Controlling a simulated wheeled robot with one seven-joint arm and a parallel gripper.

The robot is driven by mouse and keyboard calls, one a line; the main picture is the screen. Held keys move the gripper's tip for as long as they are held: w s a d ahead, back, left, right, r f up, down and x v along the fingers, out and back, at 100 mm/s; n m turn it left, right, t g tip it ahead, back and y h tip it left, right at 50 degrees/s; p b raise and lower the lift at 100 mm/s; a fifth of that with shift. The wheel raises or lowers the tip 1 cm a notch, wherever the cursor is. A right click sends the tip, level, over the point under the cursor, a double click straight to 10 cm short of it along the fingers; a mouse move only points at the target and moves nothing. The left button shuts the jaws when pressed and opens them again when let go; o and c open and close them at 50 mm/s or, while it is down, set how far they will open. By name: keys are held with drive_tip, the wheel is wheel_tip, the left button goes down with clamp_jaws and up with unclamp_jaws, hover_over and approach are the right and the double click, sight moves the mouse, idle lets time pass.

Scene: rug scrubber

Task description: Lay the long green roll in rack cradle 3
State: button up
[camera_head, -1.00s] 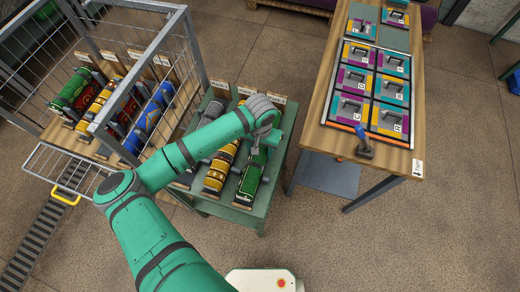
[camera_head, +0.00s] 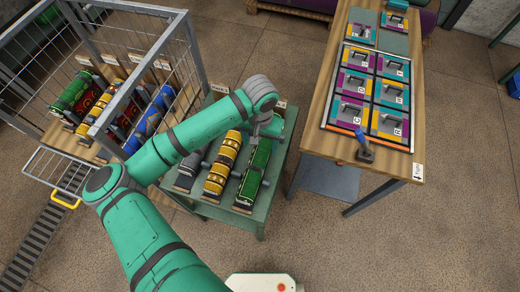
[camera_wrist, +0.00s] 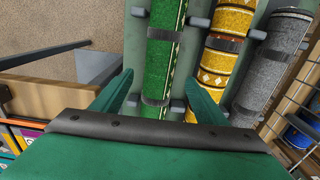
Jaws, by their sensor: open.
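A green roll (camera_head: 255,175) with dark bands lies at the right end of a row on the low green table (camera_head: 262,222). In the wrist view the same green roll (camera_wrist: 165,45) runs up the picture between my fingers. My gripper (camera_head: 268,130) is open above the far part of this roll. In the wrist view my gripper (camera_wrist: 160,82) has one finger on each side of the roll; I cannot tell whether they touch it. Another green roll (camera_head: 76,90) lies at the left in the caged rack (camera_head: 187,50). Cradle numbers are too small to read.
A yellow patterned roll (camera_head: 222,160) and a grey roll (camera_head: 188,172) lie left of the green one. Blue and red-and-yellow rolls lie in the caged rack, whose bars surround it. A wooden workbench (camera_head: 408,165) with coloured panels stands close on the right.

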sight(260, 152)
drive_tip(key=shift+r, duration=1.9)
